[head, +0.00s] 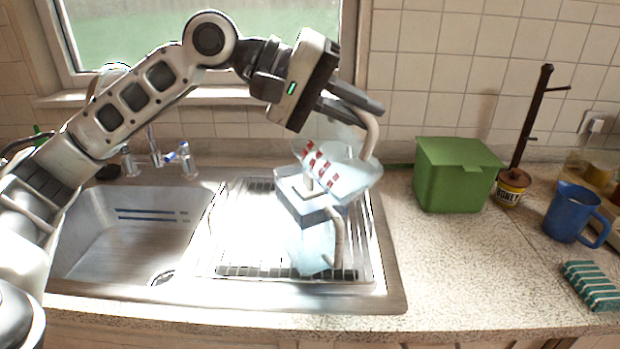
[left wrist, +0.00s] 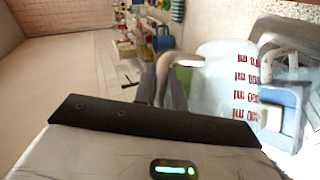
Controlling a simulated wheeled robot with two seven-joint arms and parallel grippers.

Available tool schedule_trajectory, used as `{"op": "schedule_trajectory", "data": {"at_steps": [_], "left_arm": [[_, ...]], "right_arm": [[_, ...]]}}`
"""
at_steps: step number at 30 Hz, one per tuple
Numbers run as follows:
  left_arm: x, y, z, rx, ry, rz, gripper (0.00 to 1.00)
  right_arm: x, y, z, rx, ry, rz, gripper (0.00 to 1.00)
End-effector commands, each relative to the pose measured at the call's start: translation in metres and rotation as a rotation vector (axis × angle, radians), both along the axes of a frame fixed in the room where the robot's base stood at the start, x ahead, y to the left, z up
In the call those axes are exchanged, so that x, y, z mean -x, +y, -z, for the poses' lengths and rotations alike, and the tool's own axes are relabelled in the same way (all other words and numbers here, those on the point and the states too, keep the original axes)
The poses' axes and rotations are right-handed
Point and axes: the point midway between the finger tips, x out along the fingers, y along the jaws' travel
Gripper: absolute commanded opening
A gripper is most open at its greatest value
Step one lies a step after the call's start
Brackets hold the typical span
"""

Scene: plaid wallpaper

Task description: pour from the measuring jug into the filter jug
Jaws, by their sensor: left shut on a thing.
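The measuring jug (head: 345,175) is clear with red markings and a beige handle. My left gripper (head: 352,106) is shut on its handle and holds it tilted in the air above the filter jug. The filter jug (head: 312,250) is clear and pale blue with a handle on its right; it stands upright on the ribbed drainboard. The measuring jug hides part of its top. In the left wrist view, the measuring jug (left wrist: 218,72) is beside my fingers, with the filter jug (left wrist: 290,97) behind it. I cannot make out any liquid stream. My right gripper is not in view.
The sink basin (head: 130,245) is left of the drainboard (head: 240,225), with a tap (head: 154,147) behind. To the right stand a green bin (head: 452,175), a honey jar (head: 511,188), a dark mug tree (head: 530,120), a blue mug (head: 570,212) and a striped cloth (head: 592,285).

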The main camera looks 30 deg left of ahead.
Motion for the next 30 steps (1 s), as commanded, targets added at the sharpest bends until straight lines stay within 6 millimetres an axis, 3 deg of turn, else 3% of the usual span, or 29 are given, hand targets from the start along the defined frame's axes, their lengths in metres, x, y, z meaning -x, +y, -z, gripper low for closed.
{"op": "schedule_trajectory", "data": {"at_steps": [30], "left_arm": [[-0.0017,0.0058,-0.0051,0.044,0.011,-0.002,0.0]], "right_arm": [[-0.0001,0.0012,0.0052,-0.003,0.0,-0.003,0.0]]}}
